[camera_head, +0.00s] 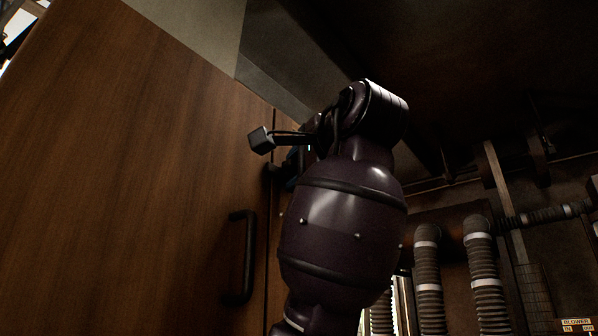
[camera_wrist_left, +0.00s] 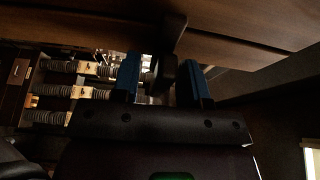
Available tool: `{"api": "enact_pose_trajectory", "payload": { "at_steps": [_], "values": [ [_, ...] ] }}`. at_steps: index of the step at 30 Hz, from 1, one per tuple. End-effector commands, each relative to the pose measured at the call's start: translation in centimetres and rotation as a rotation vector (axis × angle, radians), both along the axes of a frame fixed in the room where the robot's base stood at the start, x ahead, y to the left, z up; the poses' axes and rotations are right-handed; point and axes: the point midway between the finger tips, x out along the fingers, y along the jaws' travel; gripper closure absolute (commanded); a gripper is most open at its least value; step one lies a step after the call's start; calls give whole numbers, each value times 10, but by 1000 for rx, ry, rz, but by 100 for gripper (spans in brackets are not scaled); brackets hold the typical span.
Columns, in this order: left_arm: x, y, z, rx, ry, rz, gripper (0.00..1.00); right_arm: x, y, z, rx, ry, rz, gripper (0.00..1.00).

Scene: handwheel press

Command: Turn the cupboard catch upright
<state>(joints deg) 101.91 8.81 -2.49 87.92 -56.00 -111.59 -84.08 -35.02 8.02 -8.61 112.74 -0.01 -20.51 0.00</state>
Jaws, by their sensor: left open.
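The wooden cupboard door (camera_head: 130,160) fills the left of the head view, with a black bar handle (camera_head: 240,256) low near its right edge. The catch is a dark piece on the wooden face, seen in the left wrist view (camera_wrist_left: 173,38). In the head view only a small dark part that looks like it (camera_head: 272,169) shows at the door's edge. My left gripper (camera_wrist_left: 160,68) is open, its blue fingers one on each side of the catch. I cannot tell whether they touch it. My arm hides most of the gripper and catch in the head view. My right gripper is not in view.
Ribbed hoses (camera_head: 484,265) and pipes stand to the right, behind my left arm. A pale panel (camera_head: 195,30) and a dark overhang are above the door. The door face left of the handle is clear.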

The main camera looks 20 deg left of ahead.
Motion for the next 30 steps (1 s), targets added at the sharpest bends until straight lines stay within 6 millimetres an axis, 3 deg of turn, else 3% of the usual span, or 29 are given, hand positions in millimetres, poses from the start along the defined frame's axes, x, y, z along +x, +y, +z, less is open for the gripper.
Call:
{"api": "enact_pose_trajectory", "payload": {
  "at_steps": [2, 9, 20, 30],
  "values": [
    [0, 0, 0, 0, 0, 0, 63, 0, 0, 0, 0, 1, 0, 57],
    [0, 0, 0, 0, 0, 0, 99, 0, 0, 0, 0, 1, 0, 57],
    [0, 0, -1, -16, -44, 0, 100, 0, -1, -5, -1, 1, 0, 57],
    [1, 0, -3, -95, -263, 0, 100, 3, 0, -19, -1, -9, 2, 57]
  ]
}}
